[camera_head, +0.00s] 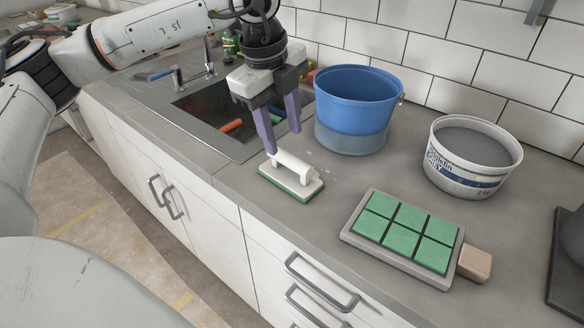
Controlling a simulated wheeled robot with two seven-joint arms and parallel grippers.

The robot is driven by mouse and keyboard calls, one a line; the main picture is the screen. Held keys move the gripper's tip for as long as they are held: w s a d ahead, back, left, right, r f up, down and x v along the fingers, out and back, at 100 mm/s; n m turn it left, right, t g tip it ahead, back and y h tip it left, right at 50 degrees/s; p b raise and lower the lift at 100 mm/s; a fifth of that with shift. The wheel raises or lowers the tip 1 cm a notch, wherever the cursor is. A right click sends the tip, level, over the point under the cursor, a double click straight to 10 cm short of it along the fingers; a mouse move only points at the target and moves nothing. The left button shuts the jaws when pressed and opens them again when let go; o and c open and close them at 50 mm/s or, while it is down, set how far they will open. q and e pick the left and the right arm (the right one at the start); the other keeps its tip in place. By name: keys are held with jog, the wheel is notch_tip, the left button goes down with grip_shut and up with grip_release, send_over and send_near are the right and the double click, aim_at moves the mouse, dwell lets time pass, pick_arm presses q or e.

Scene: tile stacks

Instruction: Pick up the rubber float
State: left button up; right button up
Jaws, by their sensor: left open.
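The rubber float (294,183) lies on the grey worktop, its green pad down and its white handle up. My left gripper (283,142) comes down from above with two purple fingers. It is open, with the fingers spread just above the float, near its handle. I cannot tell whether a fingertip touches the handle. Nothing is held between the fingers. My right gripper is not in view.
A blue bucket (355,96) stands close behind the float. A white tub of grey grout (468,154) and a board of green tiles (404,234) are to the right. A sink (222,119) is at the left. A beige block (475,263) lies beside the board.

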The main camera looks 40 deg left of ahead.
aim_at(286, 155)
pick_arm(q)
jog(key=f, duration=0.4)
jog(key=f+p, duration=0.1)
jog(key=f, duration=0.1)
jog(key=shift+w, duration=0.4)
jog(key=shift+r, duration=0.1)
grip_shut()
